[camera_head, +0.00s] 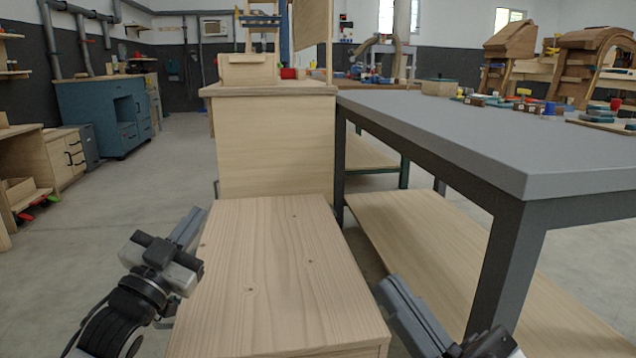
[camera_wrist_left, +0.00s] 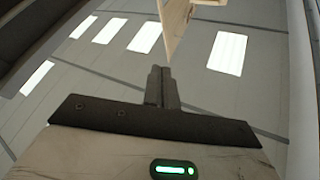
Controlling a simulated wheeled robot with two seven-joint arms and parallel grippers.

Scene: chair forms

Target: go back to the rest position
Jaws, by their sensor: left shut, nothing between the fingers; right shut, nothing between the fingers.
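My left gripper (camera_head: 188,226) is at the left edge of a low wooden table-like top (camera_head: 270,270) in the head view, pointing up and away. Its fingers are shut and empty. In the left wrist view the closed fingers (camera_wrist_left: 162,86) point toward the ceiling, with nothing between them. My right gripper (camera_head: 395,292) is at the right edge of the same wooden top, shut and empty, pointing up and to the left. Only part of the right arm shows at the bottom of the head view.
A grey table (camera_head: 470,130) with a lower wooden shelf (camera_head: 450,250) stands close on the right. A wooden cabinet (camera_head: 275,150) stands just behind the low wooden top. A blue cabinet (camera_head: 100,115) is at the far left. The floor (camera_head: 165,185) between is clear.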

